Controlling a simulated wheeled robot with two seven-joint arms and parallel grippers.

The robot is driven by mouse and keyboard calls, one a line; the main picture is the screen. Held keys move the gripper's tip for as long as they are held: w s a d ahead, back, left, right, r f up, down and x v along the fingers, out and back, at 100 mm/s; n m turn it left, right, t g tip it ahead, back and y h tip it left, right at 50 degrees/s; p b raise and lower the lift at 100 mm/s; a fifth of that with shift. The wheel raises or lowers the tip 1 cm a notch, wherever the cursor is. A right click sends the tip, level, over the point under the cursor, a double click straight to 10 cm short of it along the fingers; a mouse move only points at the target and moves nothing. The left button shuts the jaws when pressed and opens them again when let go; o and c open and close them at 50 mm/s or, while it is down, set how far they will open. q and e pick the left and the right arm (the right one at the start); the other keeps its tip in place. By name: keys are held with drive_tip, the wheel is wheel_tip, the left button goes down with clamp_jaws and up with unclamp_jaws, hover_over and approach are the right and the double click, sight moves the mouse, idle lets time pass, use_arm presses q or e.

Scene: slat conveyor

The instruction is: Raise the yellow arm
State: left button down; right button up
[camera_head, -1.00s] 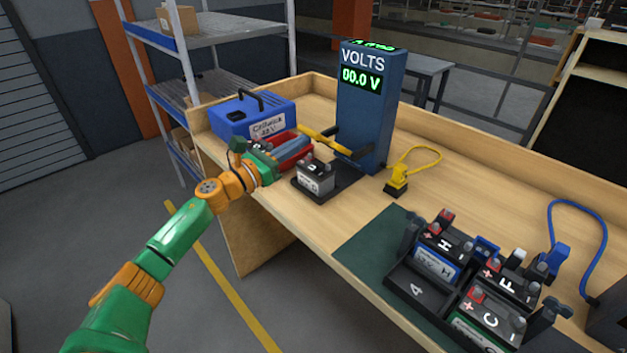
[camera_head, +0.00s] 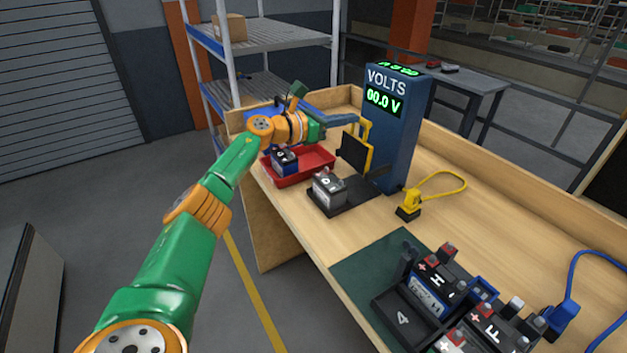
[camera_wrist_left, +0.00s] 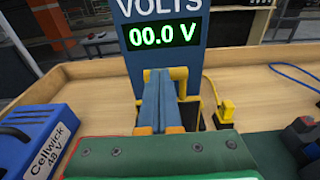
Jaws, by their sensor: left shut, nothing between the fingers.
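The blue voltmeter post (camera_head: 392,140) reads 00.0 V and also shows in the left wrist view (camera_wrist_left: 165,62). Its yellow arm (camera_head: 368,146) stands raised, with a black plate (camera_head: 353,155) tilted up beside it. The yellow arm shows partly behind my fingers in the left wrist view (camera_wrist_left: 183,76). My left gripper (camera_head: 354,119) is shut and empty, at the top of the yellow arm. I cannot tell whether its fingertips touch the arm. A grey battery (camera_head: 328,187) sits on the black base (camera_head: 345,204) below. My right gripper is out of view.
A red tray (camera_head: 318,160) with a blue battery (camera_head: 284,160) lies under my left wrist. The blue Cellwick case (camera_wrist_left: 38,142) is at the left. A yellow cable plug (camera_head: 409,206) stands right of the post. Several batteries sit in a black rack (camera_head: 398,314) at the front right.

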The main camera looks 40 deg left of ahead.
use_arm(q)
drive_tip(key=shift+w+d+r+g+y+p, duration=0.1)
drive_tip(key=shift+w+r+g+y+p, duration=0.2)
drive_tip(key=shift+r+g+p, duration=0.35)
drive_tip(key=shift+d+f+g, duration=0.1)
drive_tip(key=shift+f+g, duration=0.1)
drive_tip(key=shift+g, duration=0.05)
